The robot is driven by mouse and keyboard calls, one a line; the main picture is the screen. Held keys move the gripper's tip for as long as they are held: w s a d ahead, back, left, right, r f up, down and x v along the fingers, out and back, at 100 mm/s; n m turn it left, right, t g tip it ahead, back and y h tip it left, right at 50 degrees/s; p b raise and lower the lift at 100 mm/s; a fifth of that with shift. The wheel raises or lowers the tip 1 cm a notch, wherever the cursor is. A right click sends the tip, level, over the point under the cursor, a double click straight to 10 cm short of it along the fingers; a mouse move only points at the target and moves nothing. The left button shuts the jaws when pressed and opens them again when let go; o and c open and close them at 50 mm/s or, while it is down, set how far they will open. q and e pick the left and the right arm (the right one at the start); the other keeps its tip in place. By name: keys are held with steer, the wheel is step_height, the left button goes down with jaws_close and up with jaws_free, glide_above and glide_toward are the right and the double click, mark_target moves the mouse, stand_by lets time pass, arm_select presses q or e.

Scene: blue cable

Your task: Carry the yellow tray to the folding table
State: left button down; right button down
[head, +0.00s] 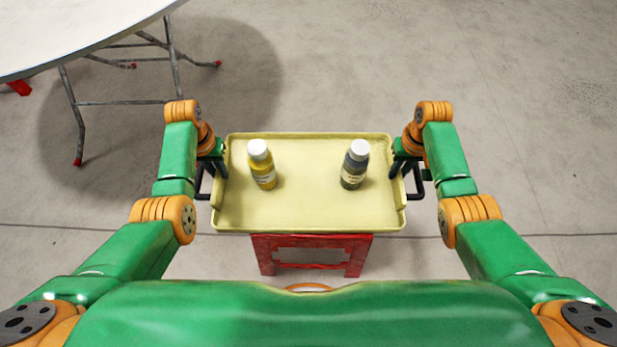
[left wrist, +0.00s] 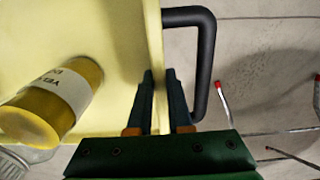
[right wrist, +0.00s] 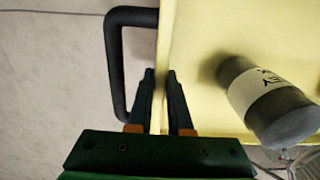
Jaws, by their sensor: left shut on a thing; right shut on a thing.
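The pale yellow tray (head: 310,205) is in front of me in the head view and looks level. It has a black handle on each side. Upright on it are a yellow bottle (head: 262,172) at left and a grey bottle (head: 354,170) at right, both white-capped. My left gripper (left wrist: 160,88) is shut on the tray's left side wall, beside the black handle (left wrist: 207,70). My right gripper (right wrist: 160,88) is shut on the right side wall, beside the other handle (right wrist: 116,70). The folding table (head: 60,32), with a pale rounded top, is at the upper left, partly out of view.
A red stool (head: 310,243) shows below the tray's near edge; whether the tray touches it is hidden. The folding table's thin metal legs (head: 75,115) with red feet stand on the concrete floor. The floor at right (head: 530,120) is clear.

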arm_select(q)
steer(key=shift+w+r, duration=0.1)
arm_select(e)
steer(key=shift+w+r, duration=0.1)
stand_by(0.6)
